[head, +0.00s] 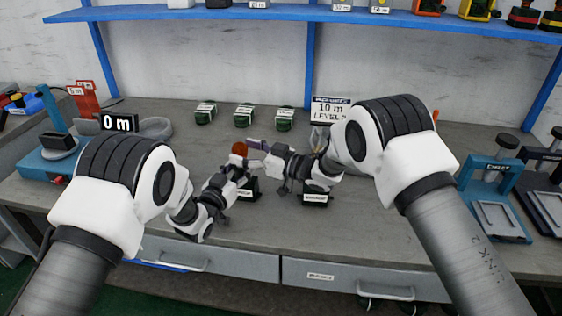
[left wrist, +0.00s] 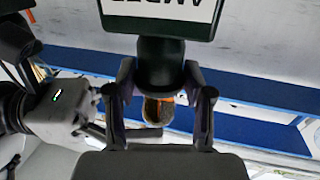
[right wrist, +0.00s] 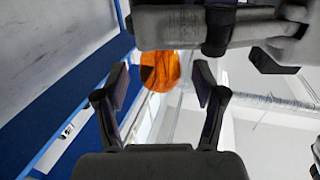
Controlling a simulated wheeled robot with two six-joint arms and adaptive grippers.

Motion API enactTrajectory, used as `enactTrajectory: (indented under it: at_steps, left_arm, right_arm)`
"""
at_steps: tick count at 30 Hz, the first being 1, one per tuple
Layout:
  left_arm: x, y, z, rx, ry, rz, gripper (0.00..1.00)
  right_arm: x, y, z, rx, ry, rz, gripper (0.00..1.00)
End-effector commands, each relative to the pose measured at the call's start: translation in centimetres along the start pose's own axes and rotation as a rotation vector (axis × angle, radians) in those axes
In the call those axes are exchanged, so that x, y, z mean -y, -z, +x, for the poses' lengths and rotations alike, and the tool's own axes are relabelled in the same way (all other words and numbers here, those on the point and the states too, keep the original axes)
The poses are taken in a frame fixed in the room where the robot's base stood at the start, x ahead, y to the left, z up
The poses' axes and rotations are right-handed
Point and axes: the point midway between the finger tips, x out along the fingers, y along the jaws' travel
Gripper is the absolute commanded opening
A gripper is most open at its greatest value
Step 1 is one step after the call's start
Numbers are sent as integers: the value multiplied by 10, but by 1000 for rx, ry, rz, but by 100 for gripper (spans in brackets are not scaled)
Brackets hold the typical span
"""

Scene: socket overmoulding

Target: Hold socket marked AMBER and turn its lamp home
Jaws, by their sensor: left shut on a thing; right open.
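The socket marked AMBER (left wrist: 160,62) is a dark green body with a white label plate (left wrist: 160,8), partly cut off at the top of the left wrist view. My left gripper (left wrist: 159,78) is shut around the socket body. The orange lamp (left wrist: 160,110) shows at the socket's end; in the head view the lamp (head: 239,148) stands on top, orange-red. My right gripper (head: 257,154) is open just right of the lamp. In the right wrist view the lamp (right wrist: 160,70) appears between the open fingers, partly hidden by my left arm. Contact is not visible.
Several dark green labelled sockets (head: 243,116) stand at the back of the grey bench (head: 300,240). Another labelled block (head: 315,197) stands right of the held socket.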

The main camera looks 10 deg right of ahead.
Motion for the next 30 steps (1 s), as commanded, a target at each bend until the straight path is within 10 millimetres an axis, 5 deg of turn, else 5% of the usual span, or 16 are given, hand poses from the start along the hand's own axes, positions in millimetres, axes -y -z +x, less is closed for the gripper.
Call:
enactTrajectory:
  at_steps: [13,23,30]
  left_arm:
    - [0,-1,0,2,0,-1,13]
    - [0,-1,0,2,0,-1,13]
    - [0,-1,0,2,0,-1,13]
  right_arm:
    - [0,2,-105,-3,-6,3,70]
    - [68,13,-58,32,-7,0,70]
    - [77,4,-68,29,-278,23,70]
